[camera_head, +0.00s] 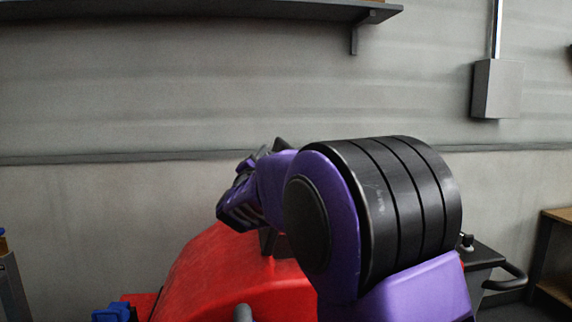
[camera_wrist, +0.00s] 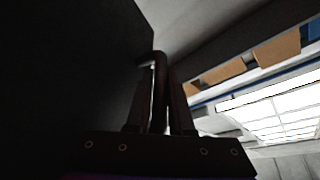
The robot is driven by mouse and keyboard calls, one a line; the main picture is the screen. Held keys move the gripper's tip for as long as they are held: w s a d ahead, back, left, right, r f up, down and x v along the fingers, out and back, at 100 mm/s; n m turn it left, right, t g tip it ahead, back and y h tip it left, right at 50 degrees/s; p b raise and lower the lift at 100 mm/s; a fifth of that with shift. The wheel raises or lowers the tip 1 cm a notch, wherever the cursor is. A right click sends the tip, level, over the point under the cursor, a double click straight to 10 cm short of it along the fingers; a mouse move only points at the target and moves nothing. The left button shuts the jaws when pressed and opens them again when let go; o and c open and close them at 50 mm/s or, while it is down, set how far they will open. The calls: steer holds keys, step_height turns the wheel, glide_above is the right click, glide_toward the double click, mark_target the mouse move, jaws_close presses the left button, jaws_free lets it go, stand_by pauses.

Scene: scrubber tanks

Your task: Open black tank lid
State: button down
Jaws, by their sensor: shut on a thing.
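The black tank lid (camera_wrist: 70,70) fills the left of the wrist view as a large, very dark flat surface, tilted across the picture. My gripper (camera_wrist: 160,95) points up at its right edge. Its two dark fingers are close together, shut on a thin dark part at that edge that looks like the lid's rim or handle. The shade makes the exact contact hard to see.
The red scrubber body (camera_head: 240,275) stands below and behind my arm. A black part with a looped handle (camera_head: 515,277) shows at its right. A grey wall with a dark shelf (camera_head: 200,12) is behind. A wooden-topped bench (camera_head: 556,215) stands at the far right.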

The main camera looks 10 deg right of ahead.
steer(key=shift+a+r+n+t+y+b, duration=0.1)
steer(key=shift+a+n+t+y+b, duration=0.35)
steer(key=shift+a+n, duration=1.5)
steer(key=shift+a+m, duration=0.35)
steer(key=c, duration=0.8)
jaws_free()
steer(key=b+v, duration=0.2)
steer(key=v, duration=1.5)
steer(key=shift+s+f, duration=0.2)
steer(key=shift+f, duration=0.05)
